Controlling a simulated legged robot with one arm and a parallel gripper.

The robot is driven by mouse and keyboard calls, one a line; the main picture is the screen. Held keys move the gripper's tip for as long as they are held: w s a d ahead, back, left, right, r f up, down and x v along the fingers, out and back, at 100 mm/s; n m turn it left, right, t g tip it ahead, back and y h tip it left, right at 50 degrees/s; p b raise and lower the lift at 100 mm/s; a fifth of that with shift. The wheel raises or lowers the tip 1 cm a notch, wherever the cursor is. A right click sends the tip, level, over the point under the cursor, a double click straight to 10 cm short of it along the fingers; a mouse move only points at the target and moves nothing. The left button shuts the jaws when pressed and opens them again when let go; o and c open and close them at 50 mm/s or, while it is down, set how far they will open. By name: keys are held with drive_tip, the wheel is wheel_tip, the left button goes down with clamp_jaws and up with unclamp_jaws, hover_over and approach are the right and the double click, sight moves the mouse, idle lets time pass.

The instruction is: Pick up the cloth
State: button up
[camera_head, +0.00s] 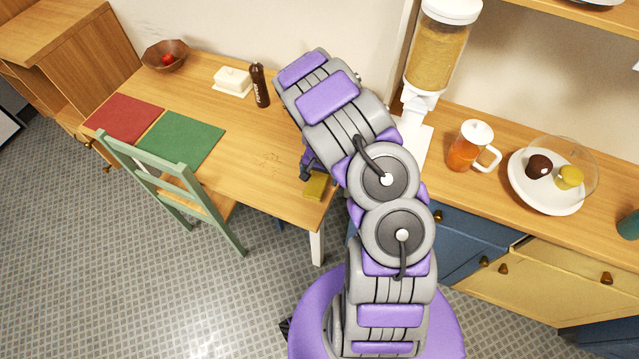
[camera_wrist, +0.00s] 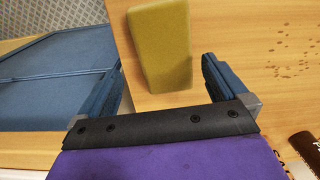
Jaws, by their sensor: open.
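A yellow, block-shaped cloth or sponge (camera_wrist: 158,40) lies flat on the wooden table (camera_wrist: 232,25). In the head view the same yellow piece (camera_head: 316,187) is near the table's right front corner, partly hidden by my arm. My gripper (camera_wrist: 162,72) is open and empty. In the wrist view its two blue fingers stand apart on either side of the near end of the yellow piece. I cannot tell whether they touch it or how high they are. In the head view my gripper (camera_head: 308,168) is mostly hidden by my arm.
Brown spots (camera_head: 268,160) mark the table beside the yellow piece. A dark bottle (camera_head: 259,86), butter dish (camera_head: 232,80), bowl (camera_head: 165,56), red mat (camera_head: 124,118) and green mat (camera_head: 181,140) are left. A green chair (camera_head: 178,175) stands in front. A dispenser (camera_head: 437,50) stands right.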

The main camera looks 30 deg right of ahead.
sight(315, 183)
drive_tip(key=f, duration=0.2)
drive_tip(key=shift+a+f, duration=0.3)
drive_tip(key=shift+a, duration=0.1)
drive_tip(key=shift+a+f, duration=0.15)
drive_tip(key=shift+a, duration=0.5)
drive_tip(key=shift+d, duration=0.65)
drive_tip(key=c, duration=0.4)
drive_tip(key=shift+d, duration=0.2)
drive_tip(key=c, duration=0.3)
drive_tip(key=shift+a, duration=0.7)
drive_tip(key=c, duration=0.4)
